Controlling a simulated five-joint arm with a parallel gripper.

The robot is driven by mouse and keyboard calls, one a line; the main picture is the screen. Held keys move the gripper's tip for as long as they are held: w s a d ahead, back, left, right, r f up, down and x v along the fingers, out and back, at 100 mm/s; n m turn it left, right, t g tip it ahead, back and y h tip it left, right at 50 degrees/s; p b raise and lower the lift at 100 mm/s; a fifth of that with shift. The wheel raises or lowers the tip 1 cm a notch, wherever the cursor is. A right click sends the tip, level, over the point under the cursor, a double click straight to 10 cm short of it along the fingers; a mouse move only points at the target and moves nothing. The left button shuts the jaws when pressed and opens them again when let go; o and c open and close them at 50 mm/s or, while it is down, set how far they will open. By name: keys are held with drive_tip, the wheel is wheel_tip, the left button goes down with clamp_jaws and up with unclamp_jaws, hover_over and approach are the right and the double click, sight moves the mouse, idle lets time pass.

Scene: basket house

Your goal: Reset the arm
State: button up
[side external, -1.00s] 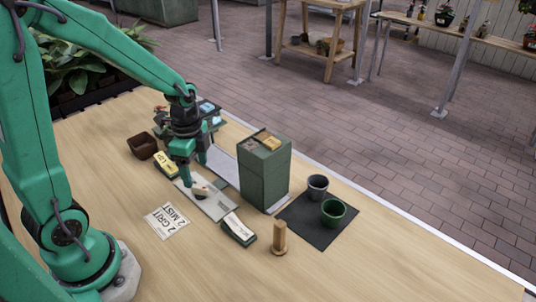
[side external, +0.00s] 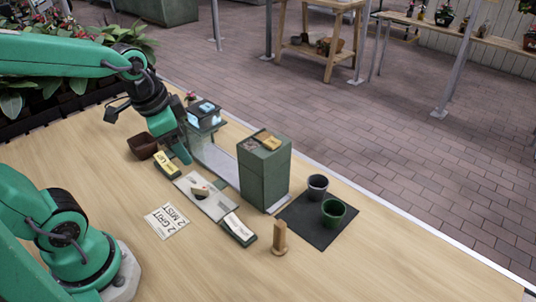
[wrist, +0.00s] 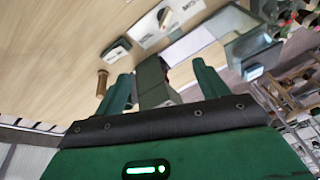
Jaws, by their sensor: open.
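My gripper (side external: 182,153) hangs tilted above the table, near the yellow-labelled block and the far end of the grey plate. It is empty. In the wrist view, my gripper's two green fingers (wrist: 163,85) stand well apart with nothing between them. A small pale and dark object (side external: 200,190) lies on the grey plate (side external: 216,206), apart from the fingers.
A tall green box (side external: 265,175) stands mid-table. Grey (side external: 317,187) and green (side external: 333,212) pots stand on a dark mat (side external: 303,228). A wooden peg (side external: 279,240), printed card (side external: 167,220), brown bowl (side external: 142,146) and lit device (side external: 204,116) are nearby. The front right table is clear.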

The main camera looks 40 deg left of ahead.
drive_tip(key=s+d+r+n+t, duration=0.1)
drive_tip(key=s+r+n+t, duration=0.1)
drive_tip(key=s+r+n, duration=0.2)
drive_tip(key=shift+s+d+r, duration=0.15)
drive_tip(key=shift+d, duration=0.1)
